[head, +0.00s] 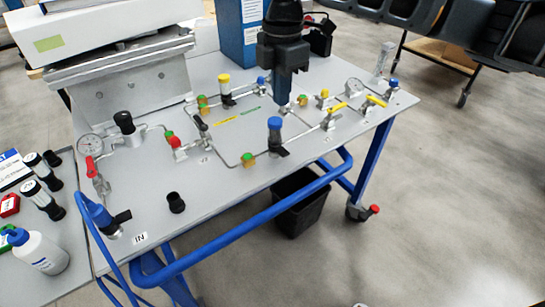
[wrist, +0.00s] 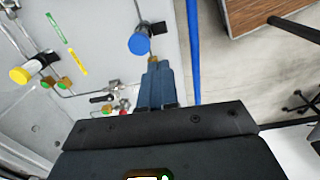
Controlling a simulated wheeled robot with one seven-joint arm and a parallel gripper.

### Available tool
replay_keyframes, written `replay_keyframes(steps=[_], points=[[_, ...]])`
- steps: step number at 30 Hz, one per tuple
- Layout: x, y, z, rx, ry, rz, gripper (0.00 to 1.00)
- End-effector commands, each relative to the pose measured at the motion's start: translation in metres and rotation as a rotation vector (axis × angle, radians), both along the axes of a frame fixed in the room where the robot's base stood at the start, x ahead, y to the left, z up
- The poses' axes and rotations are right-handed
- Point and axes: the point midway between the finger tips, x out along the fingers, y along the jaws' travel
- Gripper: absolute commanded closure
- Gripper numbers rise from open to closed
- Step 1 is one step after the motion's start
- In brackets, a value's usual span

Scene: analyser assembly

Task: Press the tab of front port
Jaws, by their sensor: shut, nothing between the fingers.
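A blue-capped port (head: 275,124) with a black tab (head: 279,151) stands near the front edge of the table, right of the middle. In the wrist view its blue cap (wrist: 139,43) and black tab (wrist: 158,29) lie just beyond my fingertips. My gripper (head: 283,102) points down above the table, a little above and behind this port in the head view. Its fingers are shut and empty, and they also show in the wrist view (wrist: 155,64). They look apart from the port. Another blue-capped port (head: 100,215) with a black tab stands at the front left by the IN label.
A blue rail (head: 245,225) runs along the front edge. A blue box (head: 240,40) stands behind.

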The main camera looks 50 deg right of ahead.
Motion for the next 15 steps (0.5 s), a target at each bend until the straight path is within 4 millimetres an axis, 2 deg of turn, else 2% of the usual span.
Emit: replay_keyframes(steps=[4, 15], points=[[-0.0048, -0.0121, 0.0013, 0.001, 0.000, 0.031, 1.00], [-0.0051, -0.0127, 0.0011, 0.001, 0.000, 0.038, 1.00]])
